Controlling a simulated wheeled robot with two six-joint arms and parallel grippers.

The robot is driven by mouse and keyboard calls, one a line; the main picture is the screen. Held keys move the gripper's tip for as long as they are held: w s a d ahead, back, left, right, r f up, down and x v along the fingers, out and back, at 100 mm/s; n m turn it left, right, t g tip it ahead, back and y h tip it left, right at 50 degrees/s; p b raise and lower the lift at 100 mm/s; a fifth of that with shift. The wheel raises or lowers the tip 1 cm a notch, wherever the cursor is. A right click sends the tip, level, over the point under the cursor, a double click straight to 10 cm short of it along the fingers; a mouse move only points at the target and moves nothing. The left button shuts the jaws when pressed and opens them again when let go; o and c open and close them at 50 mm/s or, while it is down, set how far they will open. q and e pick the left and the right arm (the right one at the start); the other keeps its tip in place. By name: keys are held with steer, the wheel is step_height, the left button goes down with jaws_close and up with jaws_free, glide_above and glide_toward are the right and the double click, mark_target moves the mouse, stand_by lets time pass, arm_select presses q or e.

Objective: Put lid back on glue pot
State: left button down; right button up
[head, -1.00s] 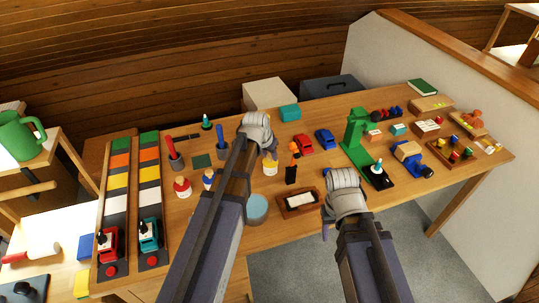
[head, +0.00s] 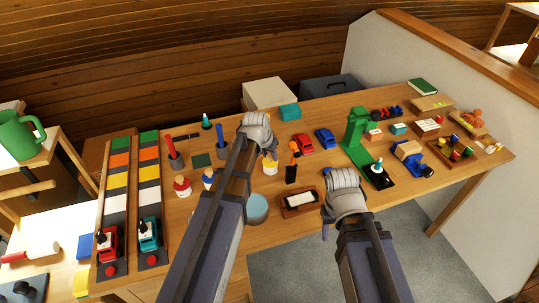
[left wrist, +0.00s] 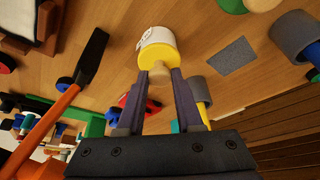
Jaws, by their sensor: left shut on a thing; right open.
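The glue pot (head: 270,169) is white and stands on the bench, partly behind my left arm in the head view. In the left wrist view the pot (left wrist: 150,34) carries printed marks and lines up with the yellow lid (left wrist: 160,54). The lid appears to sit at the pot's mouth; I cannot tell if it is fully seated. My left gripper (left wrist: 161,76) is shut on the lid's pale knob. My right gripper (head: 327,229) is open and empty at the bench's front edge, right of the pot.
A wooden tray (head: 300,209), a red car (head: 302,143) and a green press (head: 356,135) lie further right. A dark square (head: 201,160) lies left.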

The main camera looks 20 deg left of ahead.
arm_select(q)
jaws_free()
stand_by(0.8)
steer(key=shift+r, duration=0.1)
steer(key=shift+r+p, duration=3.4)
steer(key=shift+p, duration=0.1)
jaws_close()
steer(key=shift+f, duration=0.25)
